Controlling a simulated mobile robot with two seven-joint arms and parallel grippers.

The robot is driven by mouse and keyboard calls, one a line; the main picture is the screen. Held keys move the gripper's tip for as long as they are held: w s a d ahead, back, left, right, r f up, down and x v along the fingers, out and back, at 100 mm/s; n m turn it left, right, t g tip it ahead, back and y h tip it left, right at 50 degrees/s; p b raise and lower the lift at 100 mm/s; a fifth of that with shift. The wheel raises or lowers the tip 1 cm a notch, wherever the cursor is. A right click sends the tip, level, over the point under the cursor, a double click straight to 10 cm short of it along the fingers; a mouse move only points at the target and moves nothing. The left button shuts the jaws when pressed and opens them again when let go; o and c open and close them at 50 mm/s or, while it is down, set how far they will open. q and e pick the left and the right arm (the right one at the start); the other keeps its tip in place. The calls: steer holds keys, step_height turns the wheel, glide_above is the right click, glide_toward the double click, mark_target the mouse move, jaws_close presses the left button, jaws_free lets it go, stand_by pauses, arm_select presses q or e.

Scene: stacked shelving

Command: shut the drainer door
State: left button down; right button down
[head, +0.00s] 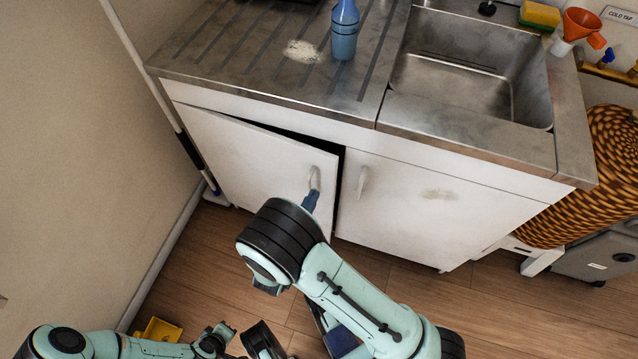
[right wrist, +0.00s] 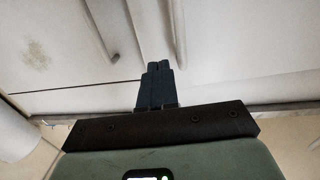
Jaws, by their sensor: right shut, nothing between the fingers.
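The drainer door (head: 250,160) is the white left door under the ribbed drainboard. It stands ajar, with a dark gap along its top and right edges. Its pale handle (head: 315,178) is near its right edge. My right gripper (head: 311,200) is shut and empty, its blue fingertips just below that handle; whether they touch the door I cannot tell. In the right wrist view the fingers (right wrist: 158,72) are together in front of the white doors. My left arm lies low at the bottom left; its gripper (head: 216,338) is small and unclear.
The right cabinet door (head: 425,205) looks closed, its handle (head: 361,182) beside the gap. Above are the steel drainboard (head: 240,55) with a blue bottle (head: 344,32), and the sink (head: 470,65). A mop pole stands by the left wall. A wicker basket (head: 600,175) is at right.

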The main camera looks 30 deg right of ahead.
mark_target(325, 175)
steer(key=x, duration=0.4)
steer(key=shift+d+b, duration=0.1)
steer(key=shift+b, duration=0.25)
steer(key=shift+w+d, duration=0.3)
steer(key=shift+d, duration=0.05)
arm_select(q)
steer(key=shift+s+a+f, duration=0.1)
steer(key=shift+a+f, duration=0.15)
steer(key=shift+f, duration=0.55)
arm_select(e)
steer(key=x, duration=0.4)
steer(key=shift+d, duration=0.1)
steer(key=shift+f, duration=0.1)
arm_select(q)
steer(key=shift+w+r, duration=0.35)
steer(key=shift+s+a, duration=0.1)
arm_select(e)
steer(key=shift+s, duration=0.1)
